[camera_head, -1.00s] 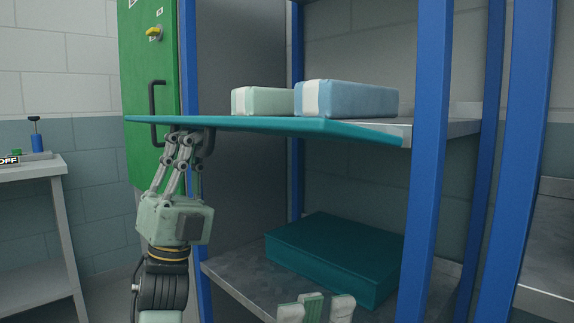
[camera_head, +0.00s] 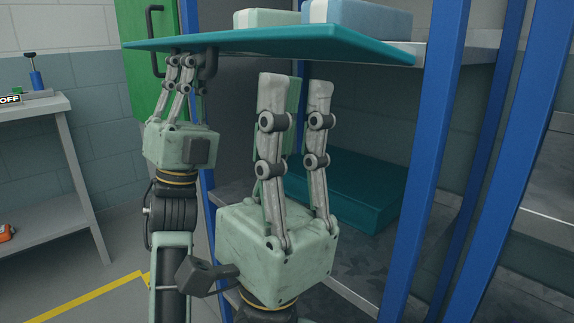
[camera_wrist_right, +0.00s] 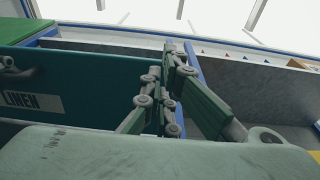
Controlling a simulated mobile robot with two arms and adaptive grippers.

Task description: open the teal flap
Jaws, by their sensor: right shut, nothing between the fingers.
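The teal flap (camera_head: 285,42) is raised, its panel standing out nearly level from the blue-framed rack at the upper shelf. In the right wrist view a teal face with a "LINEN" label (camera_wrist_right: 32,101) and a handle fills the left side. My left gripper (camera_head: 187,60) is under the flap's left end, its fingers at the dark handle (camera_head: 208,62) there; they look closed on it, partly hidden. My right gripper (camera_head: 294,84) is shut and empty, pointing up with its fingertips below the flap. Its fingers also show in the right wrist view (camera_wrist_right: 173,52).
A pale green bundle (camera_head: 268,18) and a blue bundle (camera_head: 360,20) lie on the upper shelf. A dark teal box (camera_head: 350,190) sits on the lower shelf. A blue rack post (camera_head: 432,150) stands right of my right gripper. A grey table (camera_head: 35,108) is at left.

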